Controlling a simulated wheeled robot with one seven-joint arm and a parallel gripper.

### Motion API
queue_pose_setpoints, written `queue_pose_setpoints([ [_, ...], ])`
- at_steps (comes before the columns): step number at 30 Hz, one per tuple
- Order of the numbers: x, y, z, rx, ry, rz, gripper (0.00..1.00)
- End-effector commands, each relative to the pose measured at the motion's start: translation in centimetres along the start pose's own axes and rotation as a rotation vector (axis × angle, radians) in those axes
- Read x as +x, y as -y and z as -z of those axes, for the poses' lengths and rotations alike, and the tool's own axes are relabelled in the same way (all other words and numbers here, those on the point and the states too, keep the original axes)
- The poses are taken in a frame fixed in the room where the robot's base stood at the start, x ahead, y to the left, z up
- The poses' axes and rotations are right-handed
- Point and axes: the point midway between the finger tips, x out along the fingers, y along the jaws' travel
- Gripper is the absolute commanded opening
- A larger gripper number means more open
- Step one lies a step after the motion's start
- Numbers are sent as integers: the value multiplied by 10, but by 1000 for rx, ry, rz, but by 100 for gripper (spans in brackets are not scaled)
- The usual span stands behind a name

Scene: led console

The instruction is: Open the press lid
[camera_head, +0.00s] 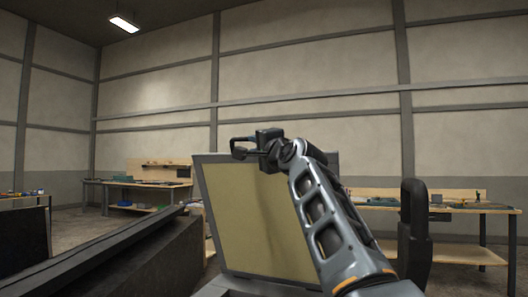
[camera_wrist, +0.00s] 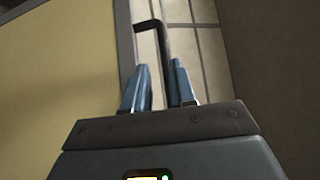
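The press lid (camera_head: 245,215) is a tan panel in a grey frame. It stands raised and steeply tilted in the middle of the head view. Its tan face also fills the left of the wrist view (camera_wrist: 50,75). My gripper (camera_head: 246,146) is at the lid's top edge, with my arm reaching across the lid's right side. In the wrist view, the two blue fingers (camera_wrist: 160,85) are apart. A dark bent bar (camera_wrist: 162,50), apparently the lid's handle, stands between them, with a narrow gap visible on the left. Contact on the right is unclear.
A dark, long console edge (camera_head: 110,255) runs along the lower left. A workbench (camera_head: 150,184) stands at the back left and another (camera_head: 465,206) at the back right. The space above the lid is clear up to the far wall.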

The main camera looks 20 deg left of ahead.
Motion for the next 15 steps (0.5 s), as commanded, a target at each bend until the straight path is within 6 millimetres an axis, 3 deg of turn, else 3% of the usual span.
queue_pose_setpoints([
  [9,-36,-2,0,0,0,1,25],
  [15,-46,-1,0,0,-1,0,25],
])
